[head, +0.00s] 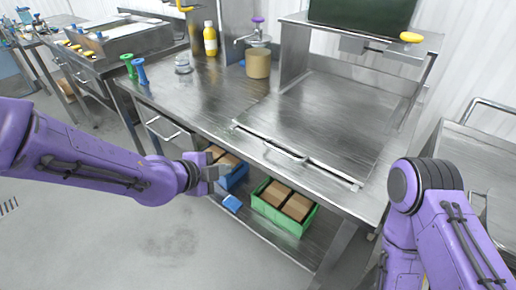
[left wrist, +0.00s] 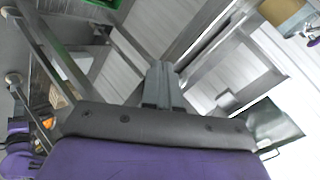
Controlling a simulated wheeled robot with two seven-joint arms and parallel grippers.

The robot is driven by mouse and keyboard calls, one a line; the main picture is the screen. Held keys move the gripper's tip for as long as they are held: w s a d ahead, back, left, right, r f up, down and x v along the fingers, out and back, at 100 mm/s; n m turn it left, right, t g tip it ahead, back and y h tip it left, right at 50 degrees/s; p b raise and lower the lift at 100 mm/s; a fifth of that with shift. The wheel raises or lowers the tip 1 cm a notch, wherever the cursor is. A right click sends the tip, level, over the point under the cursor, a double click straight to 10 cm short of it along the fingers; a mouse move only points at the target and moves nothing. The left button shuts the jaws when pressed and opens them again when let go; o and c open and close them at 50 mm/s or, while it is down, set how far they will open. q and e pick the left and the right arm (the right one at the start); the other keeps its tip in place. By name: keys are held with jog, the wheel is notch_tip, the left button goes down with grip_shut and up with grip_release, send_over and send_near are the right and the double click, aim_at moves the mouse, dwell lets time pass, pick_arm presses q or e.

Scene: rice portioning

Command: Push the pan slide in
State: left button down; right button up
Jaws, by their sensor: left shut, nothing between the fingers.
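The pan slide (head: 322,120) is a flat metal panel set in the steel counter, at the right of the head view. Its front bar carries a metal handle (head: 284,152) along the counter's front edge. I cannot tell how far the slide stands out. My left gripper (head: 224,171) is shut and empty, in front of the counter, left of the handle and apart from it. The left wrist view shows its closed fingers (left wrist: 163,84) pointing away, with nothing between them. My right arm is at the right of the head view; its gripper is out of sight.
A green crate (head: 265,219) and a blue crate (head: 235,177) with brown boxes stand on the lower shelf. A yellow bottle (head: 210,39) and a tan container (head: 258,63) stand at the counter's back. The floor at left front is clear.

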pick_arm(q)
notch_tip(320, 180, up, 6)
jog(key=w+d+m, duration=0.1)
jog(key=m, duration=0.4)
send_near(264, 137)
notch_tip(264, 137, down, 4)
jog(key=shift+w+r+t, duration=0.15)
jog(key=shift+r+t, duration=0.1)
jog(key=shift+t, duration=0.15)
jog(key=shift+w+d+f+p, duration=0.1)
jog(key=shift+w+d+p, duration=0.15)
jog(key=shift+w+d, duration=0.6)
jog(key=shift+w+d+f+p, duration=0.1)
jog(key=shift+w+d+p, duration=0.15)
jog(key=shift+w+d, duration=0.6)
pick_arm(e)
jog(key=shift+r, duration=0.1)
pick_arm(q)
jog(key=shift+w+a, duration=0.25)
jog(key=shift+w, duration=0.05)
